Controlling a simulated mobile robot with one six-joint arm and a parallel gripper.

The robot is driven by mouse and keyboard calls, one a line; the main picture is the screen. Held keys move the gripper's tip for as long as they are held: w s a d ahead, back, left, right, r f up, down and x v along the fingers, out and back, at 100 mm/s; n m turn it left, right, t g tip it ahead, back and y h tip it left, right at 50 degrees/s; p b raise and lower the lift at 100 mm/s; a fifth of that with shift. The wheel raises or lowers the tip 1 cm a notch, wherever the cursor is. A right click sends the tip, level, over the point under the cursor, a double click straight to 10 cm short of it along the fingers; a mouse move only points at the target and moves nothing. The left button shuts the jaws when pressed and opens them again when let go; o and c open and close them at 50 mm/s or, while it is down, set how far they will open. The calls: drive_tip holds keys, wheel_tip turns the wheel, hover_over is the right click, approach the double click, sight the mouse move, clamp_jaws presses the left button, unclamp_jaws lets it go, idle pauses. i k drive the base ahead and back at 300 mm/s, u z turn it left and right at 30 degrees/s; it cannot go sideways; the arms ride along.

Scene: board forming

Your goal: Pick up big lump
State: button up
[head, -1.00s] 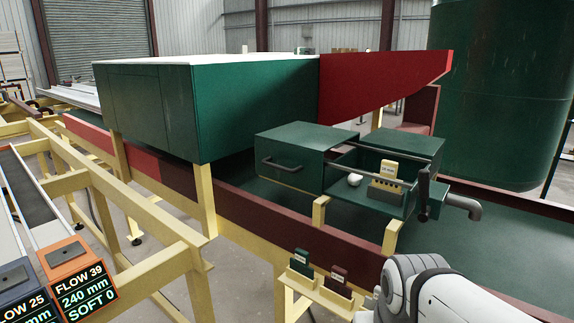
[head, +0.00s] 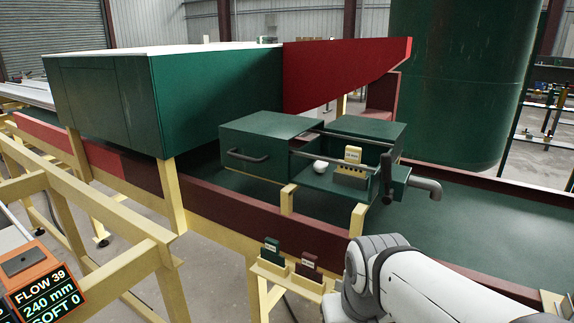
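A small whitish, rounded lump (head: 320,167) rests in the open middle of the green metal box (head: 265,139), between its two covered ends. It is the only lump I can make out, and its size is hard to judge from here. A cream block with a dark label (head: 353,154) stands just right of it in a slotted cream holder (head: 350,172). My white arm shows at the lower right, in front of the box. My gripper is outside the picture.
A grey pipe (head: 428,185) sticks out at right. A maroon rail (head: 240,218) lies in front. A yellow rack (head: 290,282) holds a green block (head: 271,250) and a maroon block (head: 309,263).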

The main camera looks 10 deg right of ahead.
sight(318, 166)
drive_tip(key=z, duration=3.05)
drive_tip(key=k, duration=1.3)
drive_tip(key=u, duration=1.8)
drive_tip(key=i, duration=0.85)
